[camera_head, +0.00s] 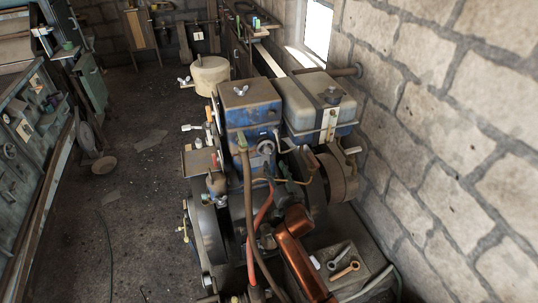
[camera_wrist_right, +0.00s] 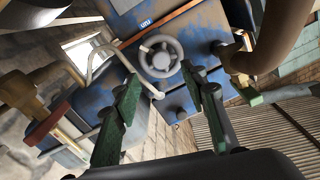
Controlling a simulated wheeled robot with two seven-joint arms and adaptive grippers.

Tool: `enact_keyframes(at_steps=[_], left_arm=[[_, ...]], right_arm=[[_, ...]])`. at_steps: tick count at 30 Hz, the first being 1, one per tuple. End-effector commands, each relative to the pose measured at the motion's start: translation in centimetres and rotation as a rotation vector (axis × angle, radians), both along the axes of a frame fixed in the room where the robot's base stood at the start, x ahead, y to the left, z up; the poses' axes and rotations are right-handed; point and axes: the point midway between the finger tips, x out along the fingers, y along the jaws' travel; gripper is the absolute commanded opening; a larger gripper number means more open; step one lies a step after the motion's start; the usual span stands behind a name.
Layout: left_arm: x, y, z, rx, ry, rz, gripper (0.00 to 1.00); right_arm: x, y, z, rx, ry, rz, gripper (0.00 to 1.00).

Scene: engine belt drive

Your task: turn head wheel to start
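The head wheel is a small grey handwheel (camera_wrist_right: 160,57) with an open rim and spokes, on the blue, worn face of the engine block. In the head view the wheel (camera_head: 266,147) sits on the front of the blue block (camera_head: 250,105), partly crowded by hoses. My right gripper (camera_wrist_right: 159,80) has two green-padded fingers spread apart with nothing between the pads. The wheel shows just beyond the fingertips, roughly centred on the gap, and no finger is closed on it. In the head view the right gripper is hard to make out among the pipes. My left gripper is not in view.
A brown hose (camera_head: 248,200) and a red hose (camera_head: 263,207) run down in front of the engine. A grey tank (camera_head: 318,105) stands right of the blue block, near the stone wall (camera_head: 430,110). Wrenches (camera_head: 343,270) lie on a tray. Floor at left is mostly clear.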

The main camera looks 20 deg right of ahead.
Motion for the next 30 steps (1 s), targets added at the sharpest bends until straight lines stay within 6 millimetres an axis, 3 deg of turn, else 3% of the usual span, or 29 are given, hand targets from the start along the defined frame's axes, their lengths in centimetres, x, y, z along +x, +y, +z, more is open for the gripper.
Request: enact_keyframes(at_steps=[6, 15, 27, 30], left_arm=[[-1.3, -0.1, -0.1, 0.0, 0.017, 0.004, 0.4], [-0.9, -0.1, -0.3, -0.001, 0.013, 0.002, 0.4], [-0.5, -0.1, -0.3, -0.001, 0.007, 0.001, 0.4], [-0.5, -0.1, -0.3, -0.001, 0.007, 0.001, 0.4]], right_arm=[[2.7, 0.2, 0.4, 0.001, -0.005, 0.001, 0.4], [6.8, 0.3, 0.2, 0.0, -0.004, 0.001, 0.4], [7.6, 0.3, 0.2, 0.001, -0.003, 0.001, 0.4], [7.6, 0.3, 0.2, 0.001, -0.003, 0.001, 0.33]])
